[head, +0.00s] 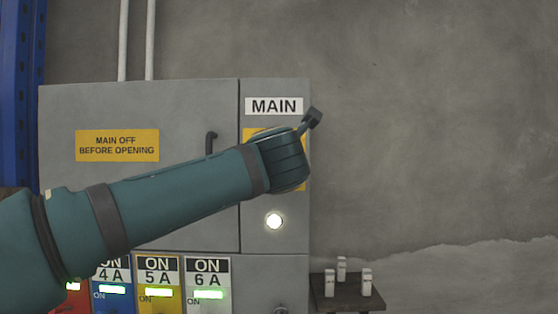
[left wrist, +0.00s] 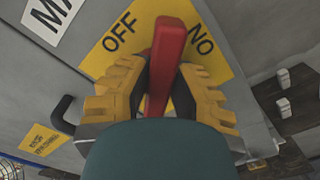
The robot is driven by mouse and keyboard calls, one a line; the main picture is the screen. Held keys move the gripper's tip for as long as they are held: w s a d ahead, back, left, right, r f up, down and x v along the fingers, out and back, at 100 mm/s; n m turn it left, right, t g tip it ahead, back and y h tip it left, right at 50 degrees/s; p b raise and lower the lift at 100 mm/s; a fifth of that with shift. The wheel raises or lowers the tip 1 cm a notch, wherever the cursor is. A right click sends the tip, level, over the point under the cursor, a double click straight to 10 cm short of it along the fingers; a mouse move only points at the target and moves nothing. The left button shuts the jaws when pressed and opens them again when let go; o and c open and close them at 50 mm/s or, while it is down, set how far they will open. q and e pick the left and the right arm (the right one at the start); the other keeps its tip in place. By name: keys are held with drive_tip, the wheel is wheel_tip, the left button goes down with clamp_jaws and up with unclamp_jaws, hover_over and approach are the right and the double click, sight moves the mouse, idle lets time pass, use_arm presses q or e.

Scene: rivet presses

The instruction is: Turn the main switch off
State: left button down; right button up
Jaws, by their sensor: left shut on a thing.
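The main switch is a red handle (left wrist: 169,45) on a yellow plate (left wrist: 215,60) marked OFF and ON, seen in the left wrist view. The handle's visible end lies between the two words. My left gripper (left wrist: 160,82) has its yellow fingers closed on both sides of the handle. In the head view my teal left arm covers the handle and the fingers; only edges of the yellow plate (head: 255,132) show, below the MAIN label (head: 274,106). My right gripper is not in view.
The grey cabinet (head: 180,105) has a dark door handle (head: 211,141) and a lit white lamp (head: 274,221) below the switch. Several numbered breaker panels with green lights, such as 6A (head: 208,272), line its bottom. A small dark table (head: 345,293) with white pieces stands right.

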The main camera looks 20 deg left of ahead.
use_arm(q)
drive_tip(key=n, duration=0.2)
drive_tip(key=n+b, duration=0.1)
drive_tip(key=n, duration=0.1)
drive_tip(key=shift+s+a+r+n, duration=0.1)
drive_tip(key=shift+a+r+n, duration=0.1)
drive_tip(key=shift+n, duration=0.2)
drive_tip(key=n, duration=0.1)
drive_tip(key=n+b, duration=0.1)
drive_tip(key=n, duration=0.1)
drive_tip(key=n+b, duration=0.1)
drive_tip(key=n, duration=0.1)
drive_tip(key=shift+a+r, duration=0.1)
drive_tip(key=shift+a, duration=0.2)
drive_tip(key=c, duration=0.8)
unclamp_jaws()
drive_tip(key=shift+s+d, duration=0.1)
drive_tip(key=v, duration=1.1)
drive_tip(key=shift+s+d, duration=0.1)
drive_tip(key=shift+s, duration=0.3)
